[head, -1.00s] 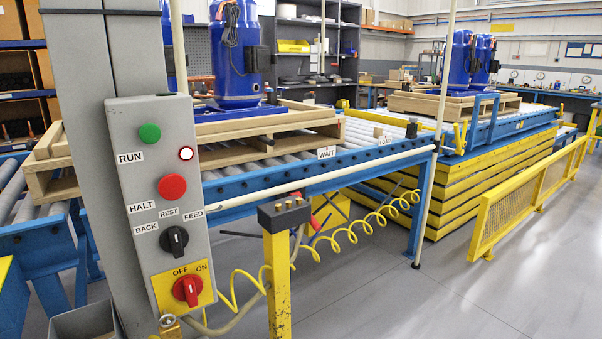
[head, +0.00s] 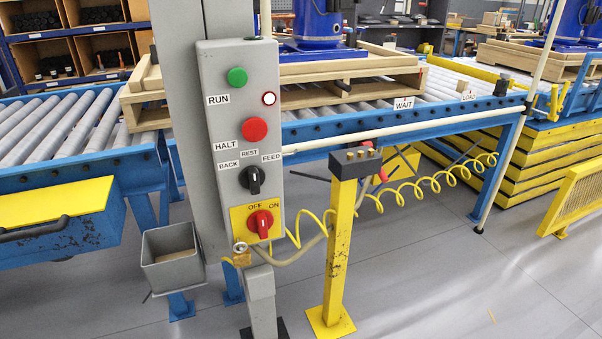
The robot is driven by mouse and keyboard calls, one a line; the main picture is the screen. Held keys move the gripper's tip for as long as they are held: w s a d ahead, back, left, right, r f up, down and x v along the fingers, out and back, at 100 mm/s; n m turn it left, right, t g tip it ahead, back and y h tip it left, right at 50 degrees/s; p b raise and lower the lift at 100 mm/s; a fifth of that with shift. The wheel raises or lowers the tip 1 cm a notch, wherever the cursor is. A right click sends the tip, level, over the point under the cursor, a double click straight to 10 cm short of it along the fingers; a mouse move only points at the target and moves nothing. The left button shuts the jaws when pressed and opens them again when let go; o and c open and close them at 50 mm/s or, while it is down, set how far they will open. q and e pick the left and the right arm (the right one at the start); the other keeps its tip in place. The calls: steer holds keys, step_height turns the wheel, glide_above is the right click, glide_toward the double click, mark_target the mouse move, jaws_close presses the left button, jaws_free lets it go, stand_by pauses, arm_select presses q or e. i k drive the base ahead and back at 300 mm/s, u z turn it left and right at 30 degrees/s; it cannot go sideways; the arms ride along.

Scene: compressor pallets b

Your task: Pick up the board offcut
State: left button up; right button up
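I cannot make out a board offcut with certainty. A small tan block (head: 463,86) sits at the near edge of the roller conveyor, just above the LOAD label; it is too small to tell whether it is an offcut. A wooden pallet (head: 345,85) lies on the rollers, carrying a blue compressor (head: 318,25), and is partly hidden behind the grey post. Neither of my grippers is in view.
A grey control box (head: 243,140) on a post stands in front of the roller conveyor (head: 75,130). A grey bin (head: 172,272) hangs beside it. A yellow post (head: 339,240) with a coiled hose stands to the right.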

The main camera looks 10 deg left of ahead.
mark_target(462, 85)
steer(key=z, duration=0.05)
steer(key=k, duration=0.4)
steer(key=z, duration=1.45)
steer(key=i, duration=2.55)
steer(key=u, duration=0.35)
steer(key=i, duration=1.85)
steer(key=u, duration=0.95)
